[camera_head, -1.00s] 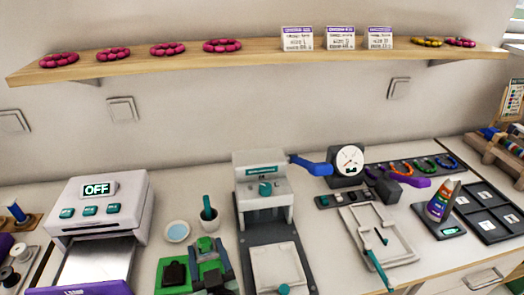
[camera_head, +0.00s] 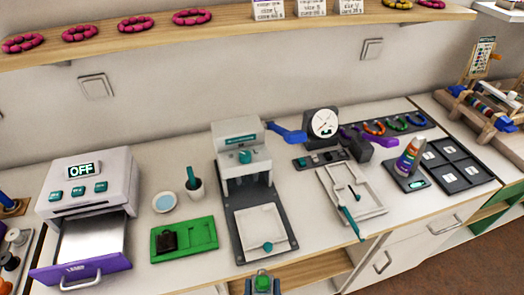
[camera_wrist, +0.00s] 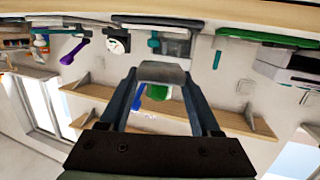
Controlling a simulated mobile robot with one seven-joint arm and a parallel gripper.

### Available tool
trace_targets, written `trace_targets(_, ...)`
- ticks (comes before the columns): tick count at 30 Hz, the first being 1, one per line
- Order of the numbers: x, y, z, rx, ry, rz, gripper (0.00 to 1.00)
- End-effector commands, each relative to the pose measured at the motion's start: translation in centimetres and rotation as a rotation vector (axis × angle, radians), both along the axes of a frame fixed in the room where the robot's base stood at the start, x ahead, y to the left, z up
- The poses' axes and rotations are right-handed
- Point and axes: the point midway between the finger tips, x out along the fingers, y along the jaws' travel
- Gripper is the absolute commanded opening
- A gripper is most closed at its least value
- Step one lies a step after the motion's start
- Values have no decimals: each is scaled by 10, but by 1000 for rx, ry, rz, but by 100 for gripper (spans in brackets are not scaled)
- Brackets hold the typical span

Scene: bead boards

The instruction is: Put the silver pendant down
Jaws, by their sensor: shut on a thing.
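My gripper (camera_head: 262,284) shows at the bottom edge of the head view, in front of the bench's front edge, with most of the arm out of frame. In the wrist view its two fingers (camera_wrist: 161,76) close on a smooth grey piece, the silver pendant (camera_wrist: 162,70). The pendant is held clear of the bench. The green tray (camera_head: 204,234) lies on the bench to the gripper's upper left, with a dark block in its left part and its right part bare.
A press (camera_head: 243,160) with a white plate stands right of the tray. A purple-fronted machine (camera_head: 90,200) reading OFF has its drawer out at left.

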Motion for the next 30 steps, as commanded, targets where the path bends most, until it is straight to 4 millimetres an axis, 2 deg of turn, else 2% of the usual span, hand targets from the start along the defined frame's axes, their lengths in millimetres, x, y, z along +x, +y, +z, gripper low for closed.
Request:
trace_targets(26, 1, 1, 0, 0, 1, 2, 0)
trace_targets(30, 7, 5, -1, 2, -1, 10, 0)
